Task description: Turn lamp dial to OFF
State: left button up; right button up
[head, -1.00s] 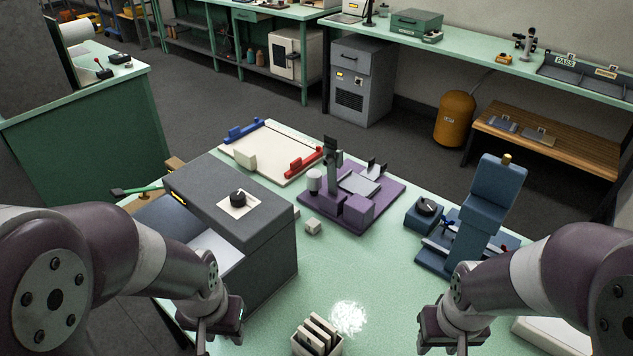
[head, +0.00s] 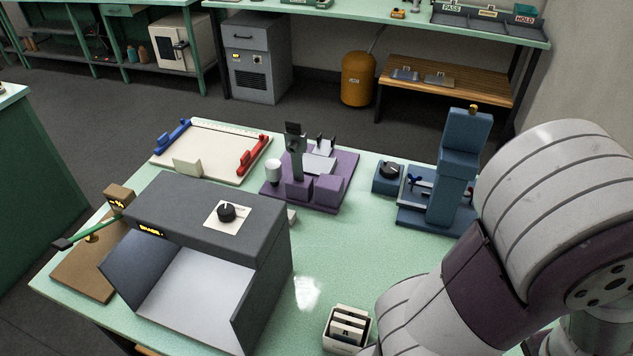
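A black dial (head: 227,212) with a light pointer mark sits on a white square plate on top of a dark grey open-fronted booth (head: 160,205). The mark points roughly up in the picture; any lettering on the plate is too small to read. A second black dial (head: 390,171) sits on a small blue box (head: 388,186) beside a blue upright device (head: 455,165). I cannot tell from labels which is the lamp's, though the booth looks like a lamp housing. My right arm fills the lower right, its gripper out of view. My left gripper is out of view too.
A purple fixture (head: 318,185) and a cream board with blue and red clamps (head: 212,150) stand behind the booth. A brown base with a green lever (head: 90,265) is at left. A small card holder (head: 347,328) stands at the front. The green table's middle is clear.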

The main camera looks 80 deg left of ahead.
aim_at(227, 212)
jog(key=k+j, duration=0.2)
jog(key=k, duration=0.25)
jog(key=k+j, duration=0.25)
jog(key=k, duration=0.2)
jog(key=k+j, duration=0.2)
jog(key=k, duration=0.25)
jog(key=k+j, duration=0.25)
jog(key=k, duration=0.25)
jog(key=l+u, duration=0.05)
